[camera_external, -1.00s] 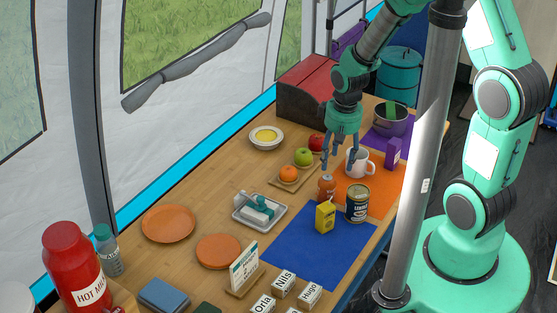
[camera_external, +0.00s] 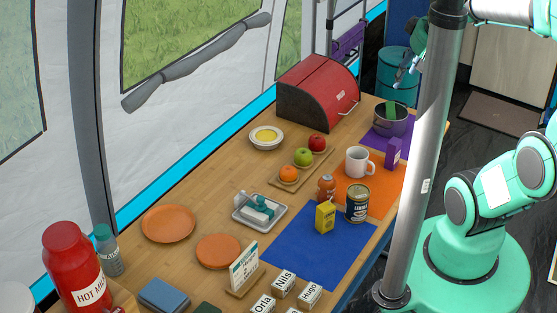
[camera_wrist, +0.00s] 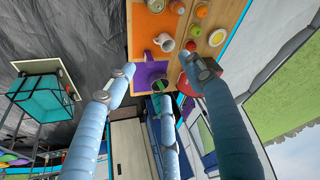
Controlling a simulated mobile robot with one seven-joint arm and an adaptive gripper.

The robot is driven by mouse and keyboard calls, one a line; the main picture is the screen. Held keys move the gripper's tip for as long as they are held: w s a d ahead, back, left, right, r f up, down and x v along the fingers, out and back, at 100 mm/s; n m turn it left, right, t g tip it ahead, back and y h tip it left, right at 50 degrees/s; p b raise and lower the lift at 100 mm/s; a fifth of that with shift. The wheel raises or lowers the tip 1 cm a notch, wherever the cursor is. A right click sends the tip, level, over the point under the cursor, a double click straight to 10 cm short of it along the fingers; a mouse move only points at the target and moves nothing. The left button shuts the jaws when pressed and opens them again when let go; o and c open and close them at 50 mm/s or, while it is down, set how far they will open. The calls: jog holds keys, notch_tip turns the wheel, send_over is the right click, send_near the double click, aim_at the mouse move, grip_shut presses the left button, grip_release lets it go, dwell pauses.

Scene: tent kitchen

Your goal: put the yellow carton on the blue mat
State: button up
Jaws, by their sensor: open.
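The yellow carton (camera_external: 325,217) stands upright by the far edge of the blue mat (camera_external: 310,253); its base appears to be on the mat. It stands just left of a dark can (camera_external: 357,204) and in front of an orange bottle (camera_external: 326,187). My gripper (camera_external: 405,70) is up at the back right, far from the carton, partly hidden by the pole.
The orange mat (camera_external: 382,202) bears a white mug (camera_external: 358,161). A purple carton (camera_external: 393,152) and a pot (camera_external: 391,120) stand behind. A white tray (camera_external: 261,213) and name blocks (camera_external: 284,281) flank the blue mat. A grey pole (camera_external: 432,150) rises in front of the table's right side.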

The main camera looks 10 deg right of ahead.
jog(key=s+d+r, duration=0.2)
jog(key=s+r, duration=0.1)
jog(key=s, duration=0.2)
jog(key=shift+s+d+r+m+t, duration=0.2)
jog(key=shift+r+m+t, duration=0.1)
jog(key=shift+t, duration=0.1)
jog(key=shift+f+b, duration=0.55)
jog(key=shift+b, duration=0.05)
